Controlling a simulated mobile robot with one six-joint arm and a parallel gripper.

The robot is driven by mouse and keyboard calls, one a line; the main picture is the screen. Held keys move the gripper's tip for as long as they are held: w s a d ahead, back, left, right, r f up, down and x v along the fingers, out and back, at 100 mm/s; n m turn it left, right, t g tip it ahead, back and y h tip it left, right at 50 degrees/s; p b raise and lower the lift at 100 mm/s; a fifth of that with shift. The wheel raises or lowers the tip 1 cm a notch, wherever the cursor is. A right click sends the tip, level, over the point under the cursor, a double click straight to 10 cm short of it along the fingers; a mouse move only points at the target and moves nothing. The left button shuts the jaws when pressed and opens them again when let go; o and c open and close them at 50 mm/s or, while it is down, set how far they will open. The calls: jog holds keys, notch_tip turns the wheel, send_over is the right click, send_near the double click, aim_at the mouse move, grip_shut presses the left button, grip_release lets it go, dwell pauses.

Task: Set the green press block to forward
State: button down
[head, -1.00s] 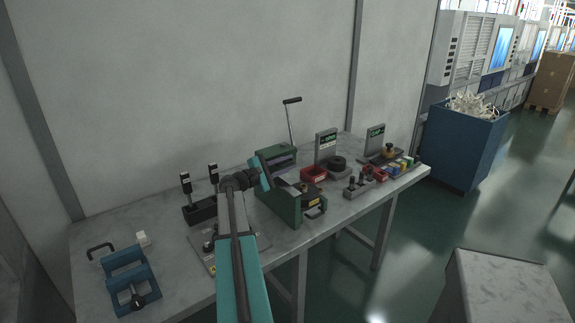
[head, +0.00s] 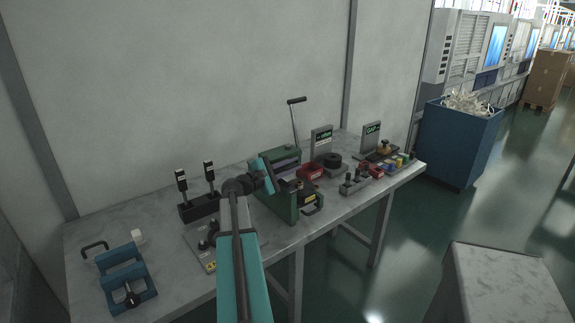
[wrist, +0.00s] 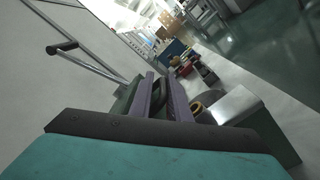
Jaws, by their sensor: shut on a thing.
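The teal and dark gripper body fills the bottom of the wrist view.
A blue fixture (head: 127,278) and a black two-post holder (head: 199,207) are on the left. Red trays, a small peg block (head: 354,183) and sign stands (head: 371,139) are on the right. A wall runs behind; a blue scrap bin (head: 458,145) stands beyond the bench.

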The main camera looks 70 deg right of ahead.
jog(key=s+a+f+b, duration=0.1)
jog(key=s+a, duration=0.3)
jog(key=s, duration=0.2)
jog(key=shift+s+a+b, duration=0.2)
jog(key=shift+s+b, duration=0.1)
jog(key=shift+s, duration=0.1)
jog(key=c, duration=1.8)
grip_release()
jog(key=shift+c, duration=0.2)
jog(key=shift+r, duration=0.1)
jog(key=shift+r, duration=0.15)
jog(key=b+v, duration=0.2)
jog(key=v, duration=1.1)
jog(key=shift+w+a, duration=0.25)
jog(key=shift+a, duration=0.05)
jog(key=shift+s, duration=0.1)
